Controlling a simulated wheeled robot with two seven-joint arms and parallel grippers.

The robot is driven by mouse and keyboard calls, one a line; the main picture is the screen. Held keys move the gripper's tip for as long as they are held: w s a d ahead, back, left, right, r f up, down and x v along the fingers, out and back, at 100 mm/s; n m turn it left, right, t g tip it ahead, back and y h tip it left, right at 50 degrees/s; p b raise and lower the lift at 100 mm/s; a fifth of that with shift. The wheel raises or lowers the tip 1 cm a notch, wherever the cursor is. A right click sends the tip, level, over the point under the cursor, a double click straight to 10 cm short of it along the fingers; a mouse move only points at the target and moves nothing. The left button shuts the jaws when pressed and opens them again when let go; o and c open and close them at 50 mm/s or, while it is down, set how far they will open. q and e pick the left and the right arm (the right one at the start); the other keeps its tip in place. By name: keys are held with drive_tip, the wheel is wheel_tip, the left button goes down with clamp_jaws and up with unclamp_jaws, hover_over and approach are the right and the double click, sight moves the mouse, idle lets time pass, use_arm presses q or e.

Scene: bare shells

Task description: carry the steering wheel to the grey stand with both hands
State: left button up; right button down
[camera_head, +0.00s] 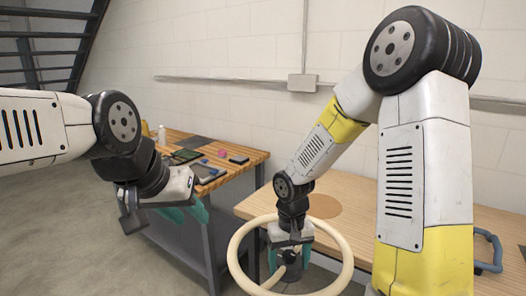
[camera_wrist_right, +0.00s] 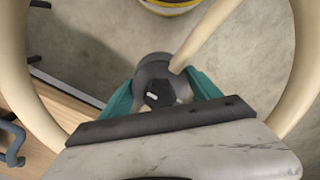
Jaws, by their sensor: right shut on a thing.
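The steering wheel is a cream ring (camera_head: 234,265) with a dark grey hub, low in the middle of the head view. Its rim and one spoke also fill much of the right wrist view (camera_wrist_right: 305,60). My right gripper (camera_head: 292,252) is shut on the steering wheel's hub, with a teal finger on each side of the hub (camera_wrist_right: 152,70). Bare floor shows below the wheel. My left gripper (camera_head: 186,211) is to the left, apart from the wheel, its teal fingers spread and empty. I cannot make out a grey stand.
A wooden table (camera_head: 350,218) with a round brown patch (camera_head: 322,205) stands behind the wheel. A workbench (camera_head: 245,160) with a grey frame and small items is further back left. A blue-grey handle-like object (camera_head: 494,250) is at right. The floor (camera_head: 60,230) at left is clear.

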drive_tip(key=shift+w+d, duration=0.1)
drive_tip(key=shift+d, duration=0.05)
drive_tip(key=shift+w+d+f+m, duration=0.3)
drive_tip(key=shift+w+d, duration=0.1)
drive_tip(key=shift+w, duration=0.25)
drive_tip(key=w+d+f+m, duration=0.2)
drive_tip(key=w+d+f, duration=0.1)
drive_tip(key=w+d, duration=0.3)
drive_tip(key=shift+w+d, duration=0.2)
drive_tip(key=shift+d, duration=0.45)
